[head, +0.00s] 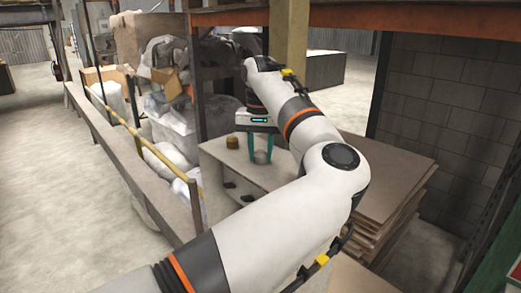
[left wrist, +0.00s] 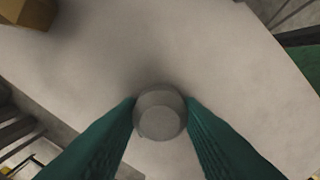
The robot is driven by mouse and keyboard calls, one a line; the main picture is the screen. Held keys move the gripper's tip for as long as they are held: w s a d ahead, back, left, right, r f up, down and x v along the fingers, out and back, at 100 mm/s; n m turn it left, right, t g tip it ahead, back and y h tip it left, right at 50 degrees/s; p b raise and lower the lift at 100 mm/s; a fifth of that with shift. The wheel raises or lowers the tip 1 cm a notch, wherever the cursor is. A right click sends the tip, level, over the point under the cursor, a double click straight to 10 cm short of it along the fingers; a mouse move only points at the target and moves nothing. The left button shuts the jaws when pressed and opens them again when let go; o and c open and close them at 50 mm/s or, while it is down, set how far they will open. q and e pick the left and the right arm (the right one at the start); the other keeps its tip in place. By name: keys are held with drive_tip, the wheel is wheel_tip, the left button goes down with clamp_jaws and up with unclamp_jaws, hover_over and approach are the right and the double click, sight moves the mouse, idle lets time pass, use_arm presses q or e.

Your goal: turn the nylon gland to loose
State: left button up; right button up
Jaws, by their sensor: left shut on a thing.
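The nylon gland (head: 261,157) is a small grey round piece on the top of a pale box-like stand (head: 243,180). My left gripper (head: 261,155) comes down on it from above, with one teal finger on each side. In the left wrist view the gland (left wrist: 160,113) sits between the two fingertips (left wrist: 161,106), which touch its sides. My left gripper is shut on it. The gland's lower part is hidden from above. My right gripper is not in view.
A small brass-coloured hex piece (head: 232,142) stands on the same top, left of the gland; it also shows in the left wrist view (left wrist: 30,12). Stacked boards (head: 385,190) lie to the right. A yellow rail (head: 150,148) and wrapped goods (head: 175,125) stand to the left.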

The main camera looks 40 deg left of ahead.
sight(260, 151)
use_arm(q)
drive_tip(key=shift+r+n, duration=0.25)
drive_tip(key=shift+n, duration=0.35)
drive_tip(key=o, duration=0.9)
drive_tip(key=shift+o, duration=0.3)
drive_tip(key=shift+f, duration=0.15)
drive_tip(key=shift+w+r, duration=0.1)
drive_tip(key=shift+r, duration=0.2)
wheel_tip(260, 151, up, 7)
drive_tip(key=shift+f+b, duration=0.15)
drive_tip(key=shift+b, duration=0.95)
drive_tip(key=shift+r+p, duration=0.4)
drive_tip(key=shift+r, duration=1.95)
